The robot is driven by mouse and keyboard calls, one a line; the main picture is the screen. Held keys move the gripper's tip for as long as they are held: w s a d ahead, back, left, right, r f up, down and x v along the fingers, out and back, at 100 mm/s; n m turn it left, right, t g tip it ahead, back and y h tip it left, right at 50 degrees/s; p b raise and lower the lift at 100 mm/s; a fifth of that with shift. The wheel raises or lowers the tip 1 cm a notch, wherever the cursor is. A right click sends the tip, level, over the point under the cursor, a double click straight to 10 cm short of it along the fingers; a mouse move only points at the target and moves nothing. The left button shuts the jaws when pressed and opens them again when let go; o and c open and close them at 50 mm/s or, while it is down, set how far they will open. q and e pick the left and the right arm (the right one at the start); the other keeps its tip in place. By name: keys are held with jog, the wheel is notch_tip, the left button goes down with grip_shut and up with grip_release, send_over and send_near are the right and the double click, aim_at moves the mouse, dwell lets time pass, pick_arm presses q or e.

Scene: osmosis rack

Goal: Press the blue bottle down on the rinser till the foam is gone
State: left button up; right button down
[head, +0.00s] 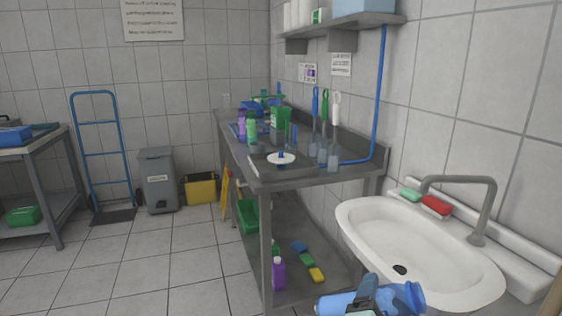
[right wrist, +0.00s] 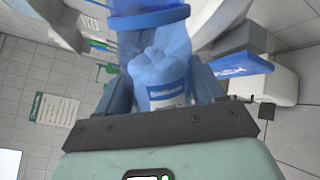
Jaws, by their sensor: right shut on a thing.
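The blue bottle (head: 405,298) lies sideways at the bottom of the head view, in front of the sink. My right gripper (head: 368,294) is shut around its middle. The right wrist view shows the translucent blue bottle (right wrist: 165,70) close up between the fingers, with a label on its side. The rinser (head: 281,158), which looks like a white round plate with a small blue nozzle, sits on the near end of the grey bench, well apart from the bottle. My left gripper is not in view.
The white sink (head: 365,236) with its grey tap (head: 475,183) stands between the bottle and the wall. Brushes (head: 323,140) hang right of the rinser, and a green bottle (head: 251,132) stands behind it. The bench's lower shelf holds a purple bottle (head: 278,273).

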jog(key=shift+m+b, duration=0.35)
jog(key=shift+m, duration=0.25)
jog(key=m, duration=0.4)
jog(key=shift+t+y, duration=0.3)
